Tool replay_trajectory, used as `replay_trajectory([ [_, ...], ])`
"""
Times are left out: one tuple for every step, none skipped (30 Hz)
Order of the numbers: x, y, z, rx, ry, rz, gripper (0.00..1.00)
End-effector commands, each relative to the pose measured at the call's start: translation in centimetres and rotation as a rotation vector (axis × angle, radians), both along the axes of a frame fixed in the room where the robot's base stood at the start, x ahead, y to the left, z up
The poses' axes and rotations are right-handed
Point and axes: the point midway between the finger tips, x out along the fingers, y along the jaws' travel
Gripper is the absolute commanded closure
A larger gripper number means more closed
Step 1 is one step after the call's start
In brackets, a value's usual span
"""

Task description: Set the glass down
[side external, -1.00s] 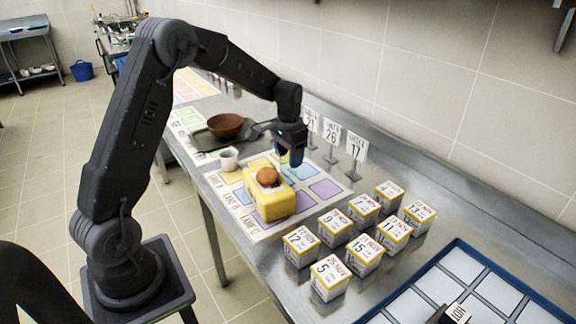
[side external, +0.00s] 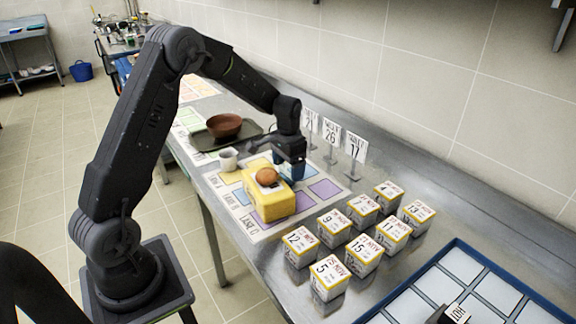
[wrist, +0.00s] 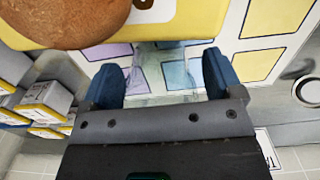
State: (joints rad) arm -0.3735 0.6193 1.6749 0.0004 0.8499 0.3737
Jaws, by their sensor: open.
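My gripper (side external: 291,174) is over the far side of the patterned mat (side external: 273,229), just behind a yellow block with a brown bun-like ball on top. In the wrist view the two blue fingers (wrist: 162,75) are spread apart. A faint, clear shape that looks like the glass (wrist: 166,77) shows between them, with the mat's purple and blue squares visible through and around it. I cannot tell whether a finger touches it. In the side view the glass cannot be made out clearly behind the gripper.
The yellow block (side external: 268,201) with the brown ball (side external: 267,176) stands close in front. A white cup (side external: 228,159) and a brown bowl (side external: 224,126) on a dark tray (side external: 201,142) are left. Numbered boxes (side external: 334,228) and card stands (side external: 355,147) are right.

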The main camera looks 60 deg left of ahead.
Motion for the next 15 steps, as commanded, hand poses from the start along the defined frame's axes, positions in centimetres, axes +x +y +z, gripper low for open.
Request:
replay_trajectory([
  [0.0,0.0,0.0,0.000,0.000,0.000,0.14],
  [0.0,0.0,0.0,0.000,0.000,0.000,0.14],
  [0.0,0.0,0.0,0.000,0.000,0.000,0.14],
  [0.0,0.0,0.1,0.000,-0.001,0.000,0.14],
  [0.0,0.0,0.2,0.000,-0.001,0.000,0.14],
  [0.0,0.0,0.5,0.001,-0.002,0.000,0.14],
  [0.0,0.0,0.7,0.001,-0.002,0.000,0.14],
  [0.1,0.0,1.0,0.001,-0.003,0.000,0.14],
  [0.1,0.0,1.6,0.002,-0.004,0.000,0.14],
  [0.1,0.0,2.1,0.001,-0.004,0.000,0.14],
  [0.1,0.0,2.6,0.002,-0.005,0.000,0.14],
  [0.1,0.0,3.4,0.002,-0.005,0.000,0.14],
  [0.1,0.0,4.1,0.002,-0.006,0.000,0.14],
  [0.1,0.0,4.8,0.002,-0.006,0.000,0.14],
  [0.1,0.0,5.7,0.002,-0.006,0.000,0.14],
])
